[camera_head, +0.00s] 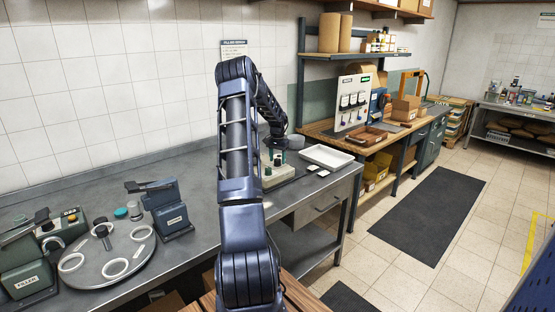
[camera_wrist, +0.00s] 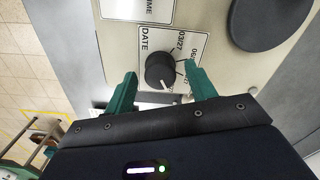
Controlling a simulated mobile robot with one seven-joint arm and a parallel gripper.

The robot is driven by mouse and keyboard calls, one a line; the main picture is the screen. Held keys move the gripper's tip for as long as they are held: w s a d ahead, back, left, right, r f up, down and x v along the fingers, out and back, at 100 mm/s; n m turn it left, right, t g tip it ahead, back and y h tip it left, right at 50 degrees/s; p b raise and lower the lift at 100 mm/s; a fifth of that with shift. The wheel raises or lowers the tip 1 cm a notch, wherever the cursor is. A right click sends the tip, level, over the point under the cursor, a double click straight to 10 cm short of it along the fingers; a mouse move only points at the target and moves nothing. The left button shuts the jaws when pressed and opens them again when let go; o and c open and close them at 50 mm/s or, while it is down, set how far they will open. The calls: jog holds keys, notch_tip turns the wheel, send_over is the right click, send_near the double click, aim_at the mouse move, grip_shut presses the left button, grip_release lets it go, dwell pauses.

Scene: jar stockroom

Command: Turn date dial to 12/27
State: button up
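The date dial (camera_wrist: 159,70) is a round black knob on a beige panel, beside a white label reading DATE. The label shows 03/27 and part of 06/27; further marks are partly hidden by a finger. A white pointer line on the knob points toward the bottom of the wrist view, slightly right; I cannot tell which date it meets. My gripper (camera_wrist: 160,72) is open, with one green finger on each side of the dial. I cannot tell whether they touch it. In the head view, my arm partly hides the beige machine (camera_head: 283,172).
Another label ending in IME (camera_wrist: 137,8) and a large dark disc (camera_wrist: 266,22) are on the panel near the dial. On the steel bench, a white tray (camera_head: 327,156) lies right of the machine. A filler turntable (camera_head: 105,262) stands at the left.

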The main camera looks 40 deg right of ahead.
aim_at(277, 160)
jog(key=shift+r, duration=0.1)
notch_tip(277, 160, up, 11)
jog(key=shift+f, duration=0.2)
dwell(0.4)
dwell(0.4)
